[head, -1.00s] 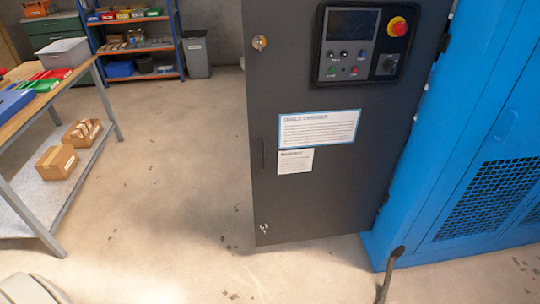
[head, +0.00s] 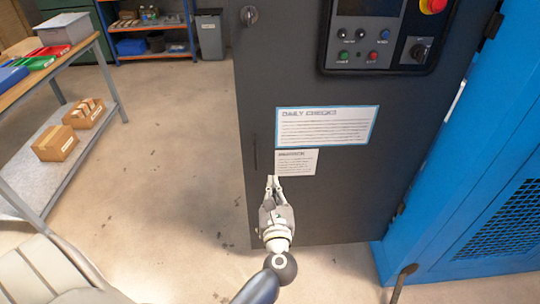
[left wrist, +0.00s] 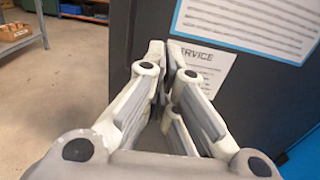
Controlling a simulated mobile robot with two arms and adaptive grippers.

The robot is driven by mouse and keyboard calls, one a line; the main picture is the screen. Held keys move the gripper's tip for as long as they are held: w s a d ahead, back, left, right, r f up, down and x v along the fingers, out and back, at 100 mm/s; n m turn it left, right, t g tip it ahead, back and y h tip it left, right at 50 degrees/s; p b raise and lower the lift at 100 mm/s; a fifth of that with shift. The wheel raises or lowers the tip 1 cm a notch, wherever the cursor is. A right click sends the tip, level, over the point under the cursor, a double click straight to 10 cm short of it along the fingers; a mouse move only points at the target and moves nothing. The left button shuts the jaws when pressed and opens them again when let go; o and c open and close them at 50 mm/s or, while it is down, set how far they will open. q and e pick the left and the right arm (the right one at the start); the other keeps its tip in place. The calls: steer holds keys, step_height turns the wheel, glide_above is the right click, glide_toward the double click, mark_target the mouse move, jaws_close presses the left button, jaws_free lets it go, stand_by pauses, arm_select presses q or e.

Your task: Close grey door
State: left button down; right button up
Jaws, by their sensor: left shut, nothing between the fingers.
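The grey door (head: 330,200) stands open in the middle of the head view, hinged at its right side on the blue cabinet (head: 480,170). It bears a control panel (head: 380,40), a large label (head: 326,126) and a smaller label (head: 296,162). My left gripper (head: 273,180) is shut and empty, in front of the door's lower left part, just below the small label. In the left wrist view the shut fingertips (left wrist: 170,50) are close to the door face (left wrist: 145,25); I cannot tell whether they touch it. My right gripper is not in view.
A workbench (head: 60,75) with trays and a lower shelf of cardboard boxes (head: 55,143) stands at the left. Shelving (head: 150,30) and a grey bin (head: 209,35) stand at the back. The floor left of the door is clear.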

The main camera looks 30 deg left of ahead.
mark_target(269, 147)
arm_select(q)
steer(key=p+x, duration=0.1)
steer(key=x, duration=1.1)
steer(key=shift+w+a+r, duration=0.1)
steer(key=shift+r, duration=0.05)
steer(key=shift+p+x, duration=0.3)
steer(key=shift+x, duration=0.5)
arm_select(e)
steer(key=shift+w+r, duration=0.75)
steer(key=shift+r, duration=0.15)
arm_select(q)
steer(key=shift+a, duration=0.1)
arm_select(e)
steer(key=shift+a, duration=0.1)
